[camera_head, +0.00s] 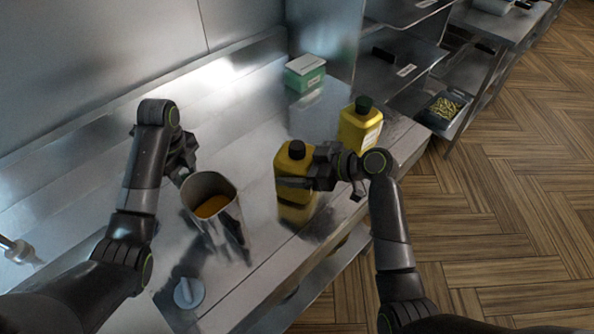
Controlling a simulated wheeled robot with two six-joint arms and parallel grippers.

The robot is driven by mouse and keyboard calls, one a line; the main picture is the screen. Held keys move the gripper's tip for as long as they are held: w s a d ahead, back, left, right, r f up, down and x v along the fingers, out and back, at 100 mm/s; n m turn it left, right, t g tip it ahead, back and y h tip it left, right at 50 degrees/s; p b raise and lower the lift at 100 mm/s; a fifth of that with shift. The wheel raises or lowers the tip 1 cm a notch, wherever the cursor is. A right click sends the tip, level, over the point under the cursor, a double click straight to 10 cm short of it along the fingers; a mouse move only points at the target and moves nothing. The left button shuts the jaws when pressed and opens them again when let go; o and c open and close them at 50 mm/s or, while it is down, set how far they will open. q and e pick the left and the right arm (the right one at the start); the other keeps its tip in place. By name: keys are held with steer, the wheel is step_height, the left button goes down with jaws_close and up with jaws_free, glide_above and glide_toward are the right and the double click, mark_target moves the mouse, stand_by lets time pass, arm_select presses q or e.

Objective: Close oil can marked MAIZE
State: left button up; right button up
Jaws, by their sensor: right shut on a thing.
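A yellow oil can (293,163) with a dark cap (297,148) on top stands on the steel counter. My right gripper (298,182) is shut on this can, reaching it from the right side. A second yellow can (358,131) with a dark green cap (363,104) stands farther back, near the counter's right end. Its white label is too small to read, and I cannot tell which can is marked MAIZE. My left gripper (184,170) is beside the rim of a metal container (232,222) holding orange-yellow liquid. Its fingers are mostly hidden by my arm.
A green box with a white lid (305,72) sits at the back of the counter (262,255). A round grey piece (188,292) lies near the front left. A tray of yellowish-green pieces (446,108) stands on the shelving at right. Open counter lies between the container and box.

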arm_select(q)
steer(key=shift+f, duration=0.5)
arm_select(e)
steer(key=shift+f, duration=0.65)
arm_select(q)
steer(key=shift+r, duration=0.1)
arm_select(e)
steer(key=shift+r, duration=0.1)
steer(key=o, duration=1.2)
steer(key=shift+o, duration=0.2)
arm_select(q)
step_height(320, 180, up, 4)
steer(key=p, duration=0.4)
steer(key=shift+r, duration=0.15)
arm_select(e)
steer(key=v, duration=1.2)
